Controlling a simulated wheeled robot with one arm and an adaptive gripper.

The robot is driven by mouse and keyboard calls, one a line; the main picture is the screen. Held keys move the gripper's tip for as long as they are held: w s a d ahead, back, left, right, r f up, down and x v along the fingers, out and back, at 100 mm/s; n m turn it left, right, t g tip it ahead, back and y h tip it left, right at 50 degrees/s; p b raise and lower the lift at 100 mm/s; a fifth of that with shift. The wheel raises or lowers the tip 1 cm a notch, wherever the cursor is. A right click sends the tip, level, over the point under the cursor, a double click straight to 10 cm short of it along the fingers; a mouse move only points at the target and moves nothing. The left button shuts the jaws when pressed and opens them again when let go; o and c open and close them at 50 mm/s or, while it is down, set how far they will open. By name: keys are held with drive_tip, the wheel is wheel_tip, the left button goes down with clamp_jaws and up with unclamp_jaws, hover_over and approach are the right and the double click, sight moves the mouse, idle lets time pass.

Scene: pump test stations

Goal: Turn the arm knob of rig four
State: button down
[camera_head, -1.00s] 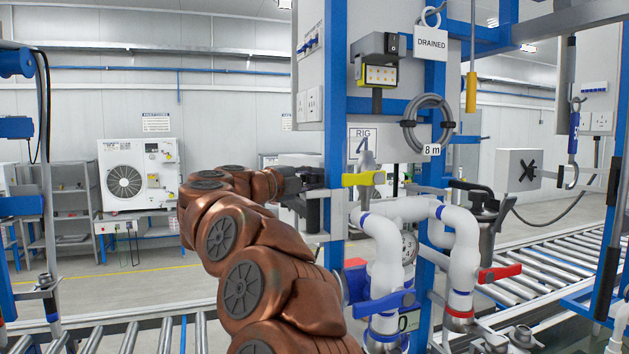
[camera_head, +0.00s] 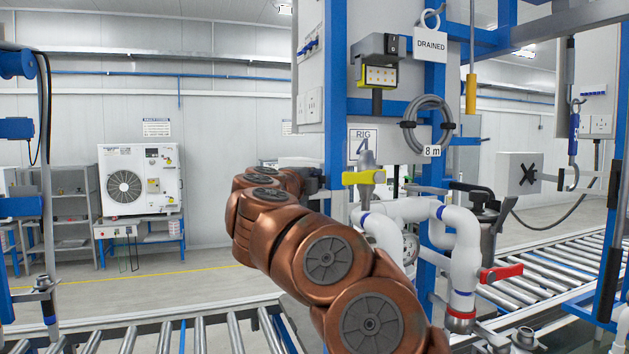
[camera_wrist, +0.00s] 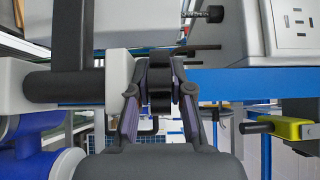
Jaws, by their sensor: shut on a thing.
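In the wrist view my gripper (camera_wrist: 160,88) is shut on a dark, rounded part, which I take to be the arm knob (camera_wrist: 160,72). The knob sits between the two fingertips, next to a light grey block (camera_wrist: 119,75). How far it is turned cannot be told. In the head view my arm reaches in from the lower right to the left side of the rig's post, and the grip on the knob cannot be made out there.
A yellow-handled valve (camera_head: 363,177) is close to my arm on the right; its yellow handle also shows in the wrist view (camera_wrist: 292,128). White pipes (camera_head: 460,245) with a red handle (camera_head: 500,272) stand farther right. Roller conveyors (camera_head: 555,265) run alongside. Open floor (camera_head: 170,275) lies left.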

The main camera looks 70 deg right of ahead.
drive_tip(key=c, duration=1)
unclamp_jaws()
drive_tip(key=shift+c, duration=0.2)
drive_tip(key=shift+a, duration=0.1)
drive_tip(key=a, duration=1.1)
drive_tip(key=shift+w+a, duration=0.25)
drive_tip(key=shift+a, duration=0.15)
